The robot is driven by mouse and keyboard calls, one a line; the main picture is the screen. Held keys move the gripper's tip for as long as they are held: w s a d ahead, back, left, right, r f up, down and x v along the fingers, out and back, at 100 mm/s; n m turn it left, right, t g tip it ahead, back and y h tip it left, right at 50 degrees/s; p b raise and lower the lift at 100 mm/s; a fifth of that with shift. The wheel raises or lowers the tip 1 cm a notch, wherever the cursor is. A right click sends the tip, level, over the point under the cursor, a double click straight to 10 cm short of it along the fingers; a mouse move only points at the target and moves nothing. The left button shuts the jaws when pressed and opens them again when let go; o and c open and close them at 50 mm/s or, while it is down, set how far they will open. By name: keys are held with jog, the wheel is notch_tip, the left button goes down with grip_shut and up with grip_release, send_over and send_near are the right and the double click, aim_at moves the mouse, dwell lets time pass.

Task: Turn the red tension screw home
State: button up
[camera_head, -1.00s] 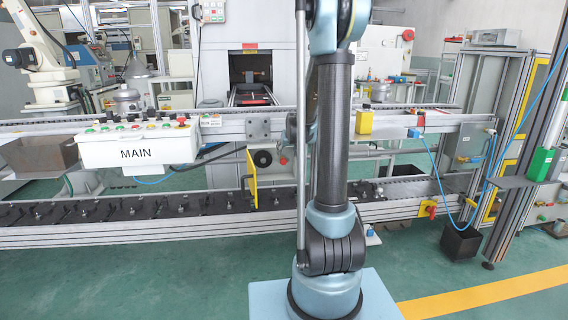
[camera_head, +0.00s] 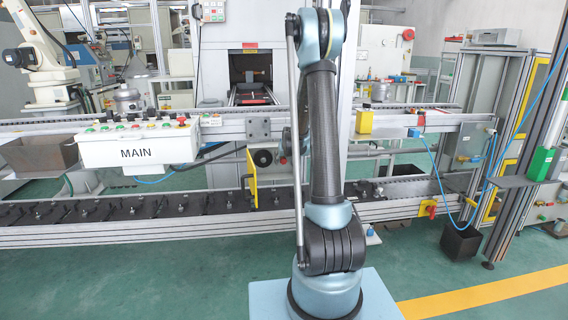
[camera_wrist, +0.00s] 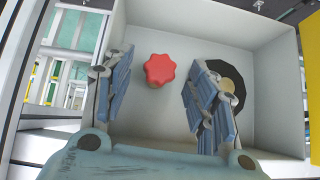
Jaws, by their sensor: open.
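The red tension screw (camera_wrist: 160,70) shows in the wrist view as a lobed red knob on the pale inner wall of a grey box-like housing (camera_wrist: 140,30). My gripper (camera_wrist: 157,88) is open in the wrist view, with one blue-grey finger on each side of the picture. The knob appears between the fingers, a little beyond them, and neither finger visibly touches it. In the head view my arm stands upright in front of the line and hides the gripper.
A black round part with a tan centre (camera_wrist: 228,85) sits right of the knob, partly behind the right finger. A yellow panel (camera_wrist: 312,50) edges the wrist view at right. In the head view, the MAIN control box (camera_head: 138,146) and conveyor rail (camera_head: 230,127) stand near my arm.

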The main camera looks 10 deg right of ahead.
jog(key=shift+w+f, duration=0.5)
jog(key=shift+w, duration=0.05)
grip_shut()
jog(key=shift+d+m+y, duration=0.2)
jog(key=shift+m+y, duration=0.3)
jog(key=shift+y, duration=0.3)
jog(key=shift+s+a+y, duration=0.1)
jog(key=shift+a+y, duration=0.2)
jog(key=shift+d, duration=0.1)
